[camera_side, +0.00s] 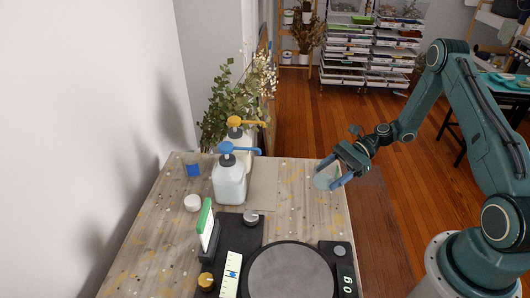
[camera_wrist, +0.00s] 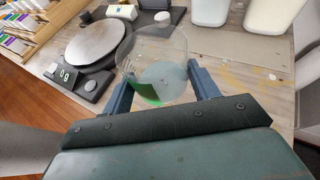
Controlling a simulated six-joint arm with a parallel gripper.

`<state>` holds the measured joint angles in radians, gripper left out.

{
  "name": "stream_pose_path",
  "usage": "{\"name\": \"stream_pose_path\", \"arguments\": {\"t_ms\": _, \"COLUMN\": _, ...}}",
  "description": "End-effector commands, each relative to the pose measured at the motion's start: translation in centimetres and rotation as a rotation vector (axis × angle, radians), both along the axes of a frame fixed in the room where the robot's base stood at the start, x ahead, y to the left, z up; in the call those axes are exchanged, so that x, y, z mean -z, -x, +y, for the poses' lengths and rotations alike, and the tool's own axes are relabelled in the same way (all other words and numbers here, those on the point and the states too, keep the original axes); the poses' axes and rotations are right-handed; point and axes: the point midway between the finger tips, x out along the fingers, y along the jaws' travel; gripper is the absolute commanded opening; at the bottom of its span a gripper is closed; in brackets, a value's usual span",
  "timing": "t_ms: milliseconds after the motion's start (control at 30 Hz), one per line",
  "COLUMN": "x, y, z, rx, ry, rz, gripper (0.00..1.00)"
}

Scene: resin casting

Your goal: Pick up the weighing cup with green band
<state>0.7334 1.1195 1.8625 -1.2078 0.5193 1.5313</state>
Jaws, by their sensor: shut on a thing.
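The weighing cup with green band (camera_side: 325,178) is a clear cup near the right edge of the table in the side view. In the wrist view the clear cup (camera_wrist: 158,52) sits between the fingers, and its green band shows low on the near wall. My gripper (camera_side: 333,173) is shut on the cup, with one blue finger on each side; it also shows in the wrist view (camera_wrist: 160,72). I cannot tell whether the cup's base touches the table.
A cup with blue content or band (camera_side: 193,170) stands at the far left. Two pump bottles, blue-topped (camera_side: 230,184) and yellow-topped (camera_side: 245,142), stand mid-table. A round-plate scale (camera_side: 290,271) and a green-topped upright item (camera_side: 205,228) are nearer.

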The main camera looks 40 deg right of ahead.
Motion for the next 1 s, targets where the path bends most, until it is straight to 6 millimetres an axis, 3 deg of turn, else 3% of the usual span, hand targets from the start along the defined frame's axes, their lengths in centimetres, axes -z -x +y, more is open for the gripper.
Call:
{"name": "stream_pose_path", "arguments": {"t_ms": 300, "x": -0.03, "y": 1.27, "z": -1.23, "rx": 0.000, "ry": -0.001, "rz": 0.000, "gripper": 0.33}}
{"name": "stream_pose_path", "arguments": {"t_ms": 1000, "x": 0.02, "y": 1.20, "z": -1.24, "rx": 0.009, "ry": -0.002, "rz": 0.000, "gripper": 0.33}}
